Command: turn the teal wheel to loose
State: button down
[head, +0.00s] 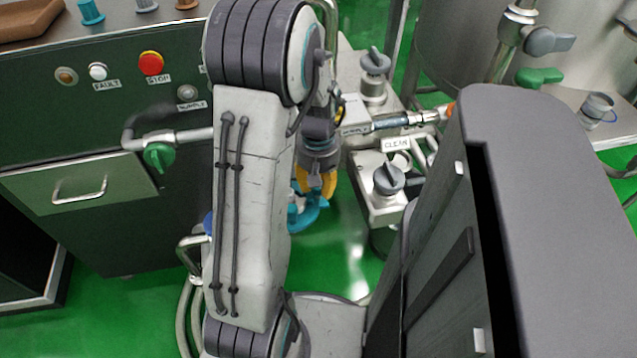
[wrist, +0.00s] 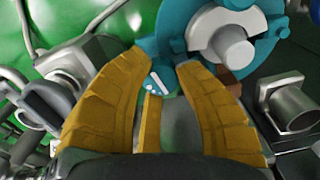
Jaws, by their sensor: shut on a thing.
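The teal wheel (head: 307,216) shows in the head view below my gripper, partly hidden behind my arm. In the wrist view the teal wheel (wrist: 187,20) fills the upper middle, with a pale round hub inside its ring. My gripper (head: 316,186) has yellow fingers. In the wrist view the fingertips of my gripper (wrist: 167,57) lie on either side of a teal part at the wheel's near edge, with a white mark on it. They are shut on that part. I cannot read a pointer or label for loose.
A green panel (head: 75,130) with a red stop button (head: 151,63) stands at the left. A green-handled valve (head: 159,156) sticks out from it. Grey knobs (head: 388,178) and pipes stand close to the right of my gripper. Green floor shows below.

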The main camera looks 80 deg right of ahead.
jog(key=shift+n, duration=1.6)
jog(key=c, duration=0.9)
grip_release()
notch_tip(320, 180, up, 12)
jog(key=shift+f, duration=0.1)
